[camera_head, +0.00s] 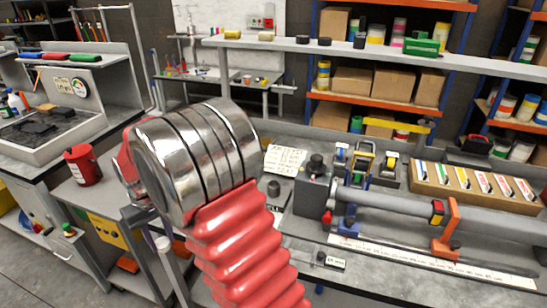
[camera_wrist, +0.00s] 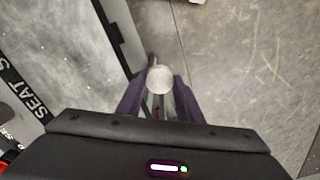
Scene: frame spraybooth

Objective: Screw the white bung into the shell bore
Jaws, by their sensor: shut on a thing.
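The white bung (camera_wrist: 160,79) shows in the wrist view as a pale round end between the two dark purple fingers of my gripper (camera_wrist: 159,93). The gripper is shut on it, over grey floor beside a bench edge. The lower part of the bung is hidden by the gripper. In the head view a long grey tube (camera_head: 385,204) lies across the bench, held by an orange clamp (camera_head: 447,225) and ending by a dark grey block (camera_head: 312,196). I cannot make out the shell bore in either view. My arm's metal joint and red sleeve cover the middle left of the head view.
The grey bench (camera_head: 375,246) carries a box of cards (camera_head: 470,187) and a long ruler (camera_head: 440,263). A red bucket (camera_head: 82,165) stands on the left side table. A shelf (camera_head: 380,55) crosses behind. In the wrist view a lettered strip (camera_wrist: 22,90) runs along the left.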

